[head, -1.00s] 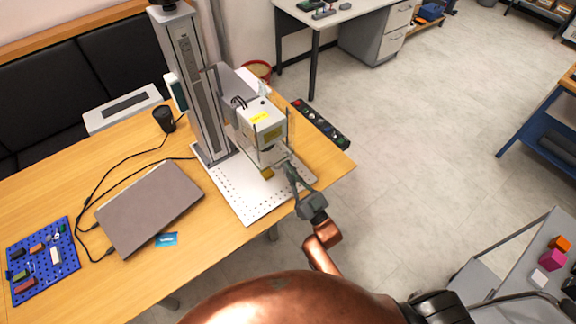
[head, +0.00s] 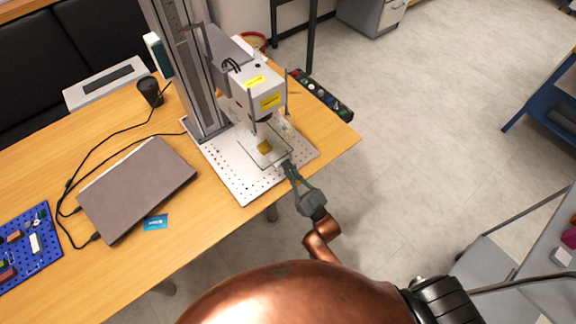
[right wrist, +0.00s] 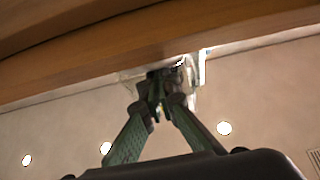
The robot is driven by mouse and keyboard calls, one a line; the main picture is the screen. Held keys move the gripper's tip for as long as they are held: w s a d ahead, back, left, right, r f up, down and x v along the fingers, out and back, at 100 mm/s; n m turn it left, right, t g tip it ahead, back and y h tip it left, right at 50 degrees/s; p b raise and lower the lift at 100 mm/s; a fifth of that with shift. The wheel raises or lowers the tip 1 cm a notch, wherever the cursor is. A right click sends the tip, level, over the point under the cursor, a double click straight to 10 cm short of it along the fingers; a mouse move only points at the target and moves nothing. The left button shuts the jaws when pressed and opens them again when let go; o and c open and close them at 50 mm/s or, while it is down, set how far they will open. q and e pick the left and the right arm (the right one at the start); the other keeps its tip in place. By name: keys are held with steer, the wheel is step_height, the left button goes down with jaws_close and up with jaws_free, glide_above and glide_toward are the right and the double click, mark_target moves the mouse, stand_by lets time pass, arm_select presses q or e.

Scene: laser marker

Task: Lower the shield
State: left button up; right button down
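The laser marker's white head (head: 252,88) hangs on a tall grey column above a perforated white base plate (head: 243,187). The dark lens shows above the shield. I cannot tell if the shield touches the plate. My right gripper (head: 287,164) is at the shield's near right edge, its fingers drawn together on it. In the right wrist view the fingertips (right wrist: 163,98) converge at the machine; the exact contact is hard to see. My left gripper is out of view.
A closed laptop (head: 137,190), a blue card (head: 155,222), cables and a blue pegboard (head: 25,250) lie left on the wooden table (head: 188,243). A black strip with buttons (head: 321,95) is at the table's right edge.

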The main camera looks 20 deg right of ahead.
steer(key=shift+f, duration=0.45)
steer(key=shift+r+p, duration=0.5)
steer(key=shift+r, duration=0.05)
step_height(320, 180, up, 4)
steer(key=r+p, duration=0.1)
steer(key=p, duration=0.2)
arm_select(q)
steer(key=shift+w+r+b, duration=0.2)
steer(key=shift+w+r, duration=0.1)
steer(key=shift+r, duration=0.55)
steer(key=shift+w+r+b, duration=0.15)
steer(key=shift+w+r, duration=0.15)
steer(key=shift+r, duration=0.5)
arm_select(e)
steer(key=v, duration=1.1)
steer(key=shift+f, duration=0.35)
